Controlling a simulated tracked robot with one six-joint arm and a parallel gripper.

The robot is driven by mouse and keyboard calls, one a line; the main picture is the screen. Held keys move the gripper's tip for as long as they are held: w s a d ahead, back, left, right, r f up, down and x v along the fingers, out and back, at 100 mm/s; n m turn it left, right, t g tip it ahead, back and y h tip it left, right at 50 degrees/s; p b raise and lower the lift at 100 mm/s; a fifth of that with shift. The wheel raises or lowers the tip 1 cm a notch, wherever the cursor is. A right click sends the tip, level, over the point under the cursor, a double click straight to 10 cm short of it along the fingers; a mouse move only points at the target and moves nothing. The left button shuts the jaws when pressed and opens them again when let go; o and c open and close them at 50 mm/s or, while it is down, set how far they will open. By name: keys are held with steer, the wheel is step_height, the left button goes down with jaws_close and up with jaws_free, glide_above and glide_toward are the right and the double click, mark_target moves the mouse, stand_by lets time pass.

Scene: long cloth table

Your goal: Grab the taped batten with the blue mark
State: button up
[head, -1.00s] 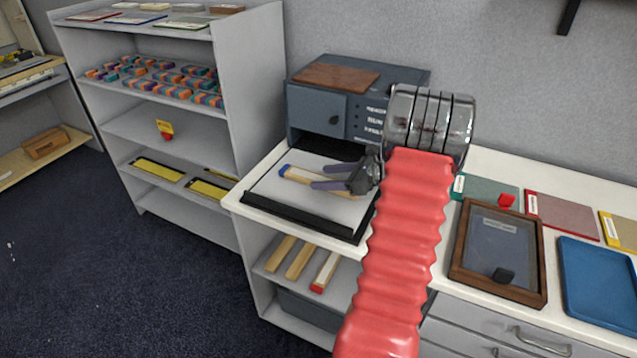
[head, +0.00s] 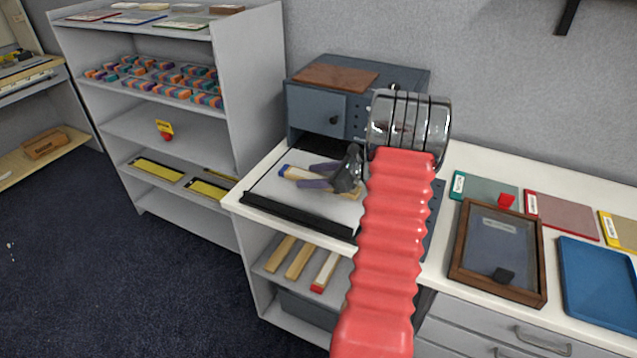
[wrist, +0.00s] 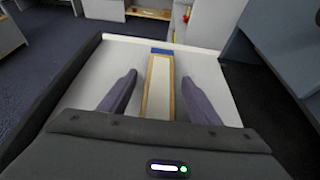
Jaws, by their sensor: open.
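The taped batten with the blue mark (head: 295,174) lies on a pale tray (head: 262,190) with a black front edge, on the white counter. The wrist view shows the batten (wrist: 160,88) as light wood with a white strip along its top and a blue far end (wrist: 161,51). My gripper (head: 305,176) is open, its purple fingers pointing left along the batten. In the wrist view, my gripper (wrist: 161,80) has one finger on each side of the batten, with gaps on both sides.
A grey-blue cabinet (head: 316,107) stands close behind the tray. Other battens (head: 300,262), one red-ended, lie on the shelf below. A wood-framed panel (head: 497,250) and a blue tray (head: 600,283) lie to the right on the counter. A shelf unit (head: 262,90) stands left.

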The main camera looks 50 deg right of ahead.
mark_target(313, 177)
stand_by(0.3)
steer(key=c, duration=1.3)
step_height(313, 177, up, 10)
stand_by(0.6)
